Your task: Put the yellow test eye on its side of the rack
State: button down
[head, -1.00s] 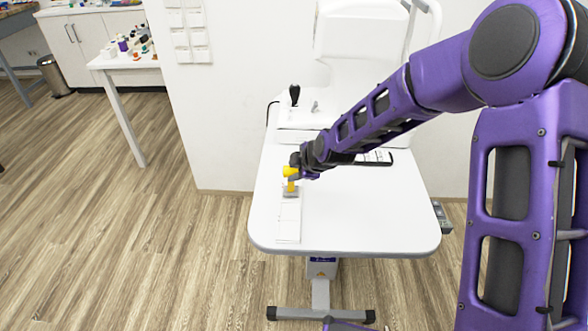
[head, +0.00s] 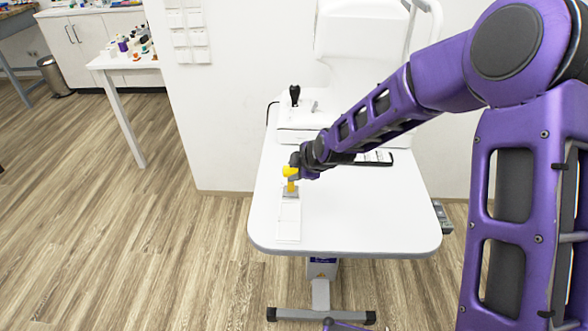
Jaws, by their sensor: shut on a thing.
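The yellow test eye (head: 291,173) is at the end of my arm, above the left part of the white table. My gripper (head: 295,171) is shut on it; its fingers are small and partly hidden by the wrist. Just below the test eye is a small grey block (head: 290,192) at the far part of a flat white strip (head: 288,222) on the table. I cannot tell whether the test eye touches the block. The rack's sides cannot be made out at this size.
A white instrument with a black joystick (head: 294,95) stands at the back of the table (head: 365,225). A dark device with white keys (head: 374,157) lies behind my forearm. The table's front and right are clear. A side table (head: 128,62) stands far left.

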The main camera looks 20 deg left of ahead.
jog(key=shift+f+b, duration=0.55)
jog(key=shift+b, duration=0.1)
jog(key=shift+c, duration=1.9)
grip_release()
